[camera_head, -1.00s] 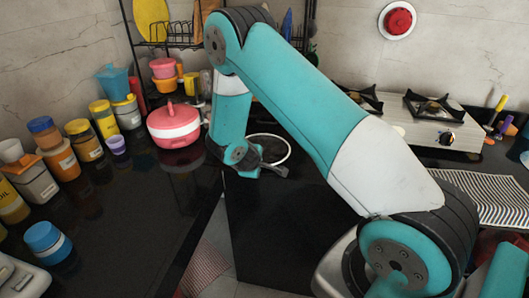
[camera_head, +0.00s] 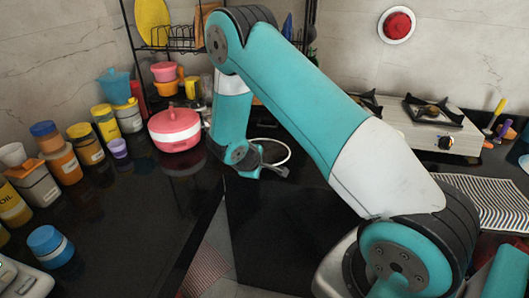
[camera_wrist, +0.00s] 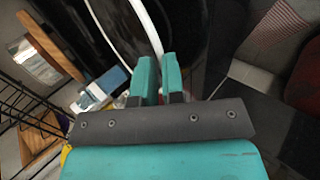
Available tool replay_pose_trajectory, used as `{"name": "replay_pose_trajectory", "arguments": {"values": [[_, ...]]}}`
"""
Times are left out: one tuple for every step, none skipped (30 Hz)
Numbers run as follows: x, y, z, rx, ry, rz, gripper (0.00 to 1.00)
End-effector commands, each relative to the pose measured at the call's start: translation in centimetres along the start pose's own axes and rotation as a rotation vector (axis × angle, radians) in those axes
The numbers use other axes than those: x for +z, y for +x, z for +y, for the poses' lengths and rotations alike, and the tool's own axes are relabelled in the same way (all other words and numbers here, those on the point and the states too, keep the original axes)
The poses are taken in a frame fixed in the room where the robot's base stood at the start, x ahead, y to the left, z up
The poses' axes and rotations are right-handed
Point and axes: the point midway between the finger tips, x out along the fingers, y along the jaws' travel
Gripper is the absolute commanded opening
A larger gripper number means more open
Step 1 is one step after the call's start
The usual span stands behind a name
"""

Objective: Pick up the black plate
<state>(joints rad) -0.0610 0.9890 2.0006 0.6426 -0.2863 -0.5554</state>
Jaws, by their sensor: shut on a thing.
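The black plate (camera_head: 289,152) has a white rim and is on the dark counter, partly hidden behind my arm in the head view. In the wrist view its white rim (camera_wrist: 147,25) runs down to the fingertips. My gripper (camera_wrist: 158,68) is shut on the edge of the plate, one teal finger on each side of the rim. In the head view my gripper (camera_head: 268,168) is at the plate's near edge, and its fingertips are hard to make out. I cannot tell whether the plate is clear of the counter.
A red and white pot (camera_head: 174,130) stands left of the plate. Several jars line the counter's left side. A wire rack (camera_head: 170,40) stands behind, and a stove (camera_head: 425,125) is at the right. A striped cloth (camera_head: 490,200) lies at the far right.

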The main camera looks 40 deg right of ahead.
Motion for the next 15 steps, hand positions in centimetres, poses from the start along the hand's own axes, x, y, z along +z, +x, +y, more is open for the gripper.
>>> {"name": "replay_pose_trajectory", "arguments": {"values": [[0.0,-0.3,0.3,-0.002,0.0,-0.001,0.0],[0.0,-0.5,0.4,-0.002,0.0,-0.001,0.0],[0.0,-0.6,0.5,-0.002,0.0,-0.001,0.0],[0.0,-0.7,0.6,-0.003,0.0,-0.001,0.0],[0.0,-0.8,0.7,-0.003,0.0,-0.001,0.0],[0.0,-1.0,0.9,-0.003,-0.001,-0.001,0.0],[0.0,-1.1,1.0,-0.003,-0.001,-0.001,0.0],[0.0,-1.2,1.1,-0.003,-0.001,-0.001,0.0],[0.0,-1.3,1.2,-0.003,-0.001,-0.001,0.0],[0.0,-1.4,1.3,-0.003,-0.001,-0.001,0.0],[0.0,-1.6,1.4,-0.003,-0.001,-0.001,0.0],[0.0,-1.7,1.6,-0.003,-0.001,-0.001,0.0],[0.0,-1.8,1.7,-0.003,-0.001,-0.001,0.0],[0.0,-1.9,1.8,-0.003,-0.001,-0.001,0.0],[0.0,-2.1,1.9,-0.003,-0.001,-0.001,0.0]]}}
